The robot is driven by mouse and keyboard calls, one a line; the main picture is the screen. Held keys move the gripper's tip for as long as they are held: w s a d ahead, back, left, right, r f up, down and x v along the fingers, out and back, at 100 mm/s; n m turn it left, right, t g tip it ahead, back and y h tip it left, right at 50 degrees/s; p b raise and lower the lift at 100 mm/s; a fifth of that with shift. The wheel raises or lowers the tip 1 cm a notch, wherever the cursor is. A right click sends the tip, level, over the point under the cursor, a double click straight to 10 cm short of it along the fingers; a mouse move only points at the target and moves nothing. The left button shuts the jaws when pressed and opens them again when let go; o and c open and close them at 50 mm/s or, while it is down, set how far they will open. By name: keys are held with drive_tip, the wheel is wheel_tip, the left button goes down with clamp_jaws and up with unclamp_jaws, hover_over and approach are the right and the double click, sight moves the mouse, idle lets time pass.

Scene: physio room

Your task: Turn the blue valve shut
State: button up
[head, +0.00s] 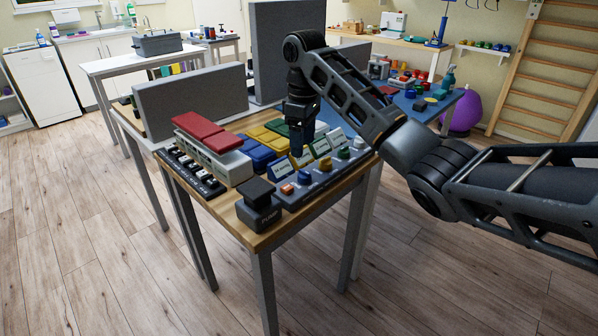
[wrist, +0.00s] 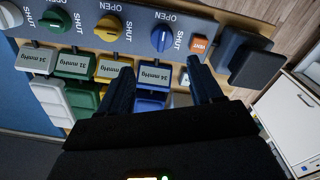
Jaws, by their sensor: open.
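The blue valve (wrist: 162,38) is a round knob on a grey panel (wrist: 232,20), between OPEN and SHUT labels, with the yellow valve (wrist: 108,28) and the orange VENT button (wrist: 200,45) on either side. A pale mark on it looks roughly lined up with OPEN, but it is small. The blue valve also shows in the head view (head: 304,177). My gripper (wrist: 159,66) is open and empty, its fingers on either side of the blue gauge reading 34 mmHg (wrist: 155,76). In the head view, my gripper (head: 297,152) points down over the gauge row, behind the blue valve.
Green (wrist: 55,20) and white (wrist: 8,15) valves continue the row. A dark PUMP block (head: 260,205) stands at the table's front corner. A pale box with red pads (head: 215,150) and a black switch strip (head: 195,172) are to the left. A grey screen (head: 190,103) stands behind.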

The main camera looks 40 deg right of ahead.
sight(305, 171)
drive_tip(key=shift+s+f, duration=0.4)
drive_tip(key=shift+f, duration=0.35)
wheel_tip(305, 171, down, 7)
drive_tip(key=shift+f+b, duration=0.15)
drive_tip(key=shift+b, duration=0.75)
drive_tip(key=shift+c, duration=0.5)
drive_tip(key=c, duration=1)
drive_tip(key=shift+o, duration=0.2)
